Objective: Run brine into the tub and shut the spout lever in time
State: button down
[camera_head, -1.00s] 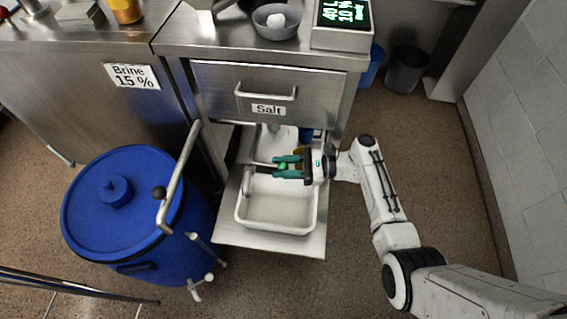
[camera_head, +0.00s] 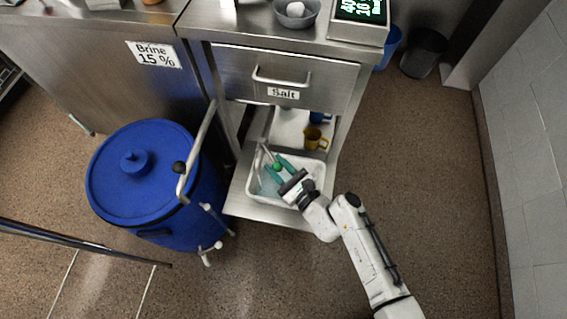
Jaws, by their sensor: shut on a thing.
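The white tub (camera_head: 292,205) sits on the low metal shelf below the salt drawer. Its inside looks bluish, as if it holds liquid; I cannot tell the level. A grey metal spout (camera_head: 264,153) comes down over its left back part. My gripper (camera_head: 276,169) reaches over the tub from the right. Its teal fingers are shut on a small green knob (camera_head: 278,167) beside the spout, which looks like the end of the spout lever. The lever's shaft is mostly hidden.
A blue lidded barrel (camera_head: 136,187) with a bent pipe and black knob (camera_head: 179,167) stands left of the shelf. A yellow mug (camera_head: 315,138) and a blue mug (camera_head: 320,117) stand behind the tub. The floor to the right is clear.

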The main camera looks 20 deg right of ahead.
jog(key=shift+a+f+m+h+b, duration=0.2)
jog(key=shift+a+m+h+b, duration=0.65)
jog(key=shift+h+b, duration=0.65)
jog(key=shift+a+r+m+t+b, duration=0.15)
jog(key=shift+m+t+b, duration=0.1)
jog(key=shift+t+b, duration=0.1)
jog(key=c, duration=0.8)
grip_release()
jog(key=s, duration=1)
jog(key=shift+s+d, duration=0.35)
jog(key=shift+d, duration=0.05)
